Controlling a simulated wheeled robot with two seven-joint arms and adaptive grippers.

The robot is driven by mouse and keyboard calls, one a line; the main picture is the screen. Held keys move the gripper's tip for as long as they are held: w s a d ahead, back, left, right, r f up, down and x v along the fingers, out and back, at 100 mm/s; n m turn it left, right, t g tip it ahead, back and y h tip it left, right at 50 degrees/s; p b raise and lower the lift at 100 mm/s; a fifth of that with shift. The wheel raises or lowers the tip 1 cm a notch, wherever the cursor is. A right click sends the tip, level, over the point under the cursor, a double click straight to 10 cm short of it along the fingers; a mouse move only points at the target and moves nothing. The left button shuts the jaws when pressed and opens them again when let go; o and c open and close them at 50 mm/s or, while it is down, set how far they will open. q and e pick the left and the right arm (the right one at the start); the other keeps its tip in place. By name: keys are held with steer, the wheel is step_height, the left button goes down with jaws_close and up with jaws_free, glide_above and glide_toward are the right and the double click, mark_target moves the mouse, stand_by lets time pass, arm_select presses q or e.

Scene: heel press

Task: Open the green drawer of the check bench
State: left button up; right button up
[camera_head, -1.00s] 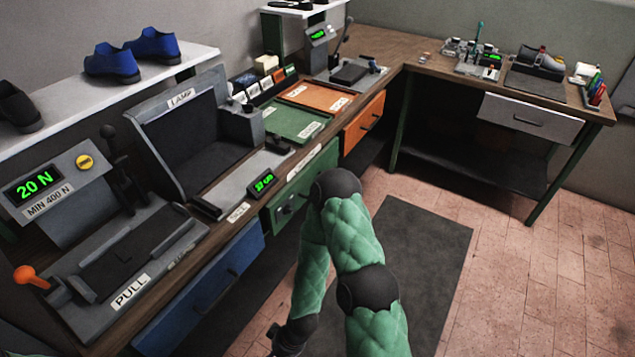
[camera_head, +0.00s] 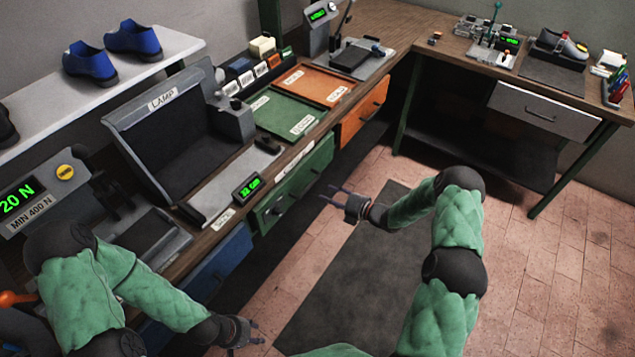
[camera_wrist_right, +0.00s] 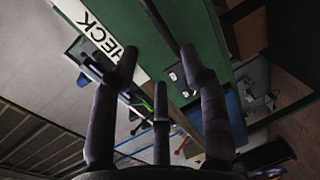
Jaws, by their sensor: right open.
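The check bench's green drawer (camera_head: 310,178) is in the middle of the head view, its front level with the bench and looking shut. Its dark handle (camera_head: 279,209) is on the front. My right gripper (camera_head: 328,193) is open and empty, right of the drawer front and apart from it, fingers towards it. In the right wrist view, the open fingers (camera_wrist_right: 156,62) point at a green front (camera_wrist_right: 205,25) with an upside-down CHECK label (camera_wrist_right: 97,38). My left gripper (camera_head: 260,333) is open and empty at the bottom, in front of the blue drawer (camera_head: 218,262).
An orange drawer (camera_head: 362,112) is beyond the green one. A small display (camera_head: 246,187) and trays stand on the bench top. A grey-drawer table (camera_head: 543,112) is at the back right. The floor mat (camera_head: 340,290) and aisle are clear.

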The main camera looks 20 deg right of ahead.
mark_target(308, 189)
steer(key=b+x, duration=0.2)
steer(key=x, duration=0.8)
steer(key=shift+w+a+f, duration=0.1)
steer(key=shift+w+a, duration=0.05)
steer(key=shift+a, duration=0.15)
jaws_close()
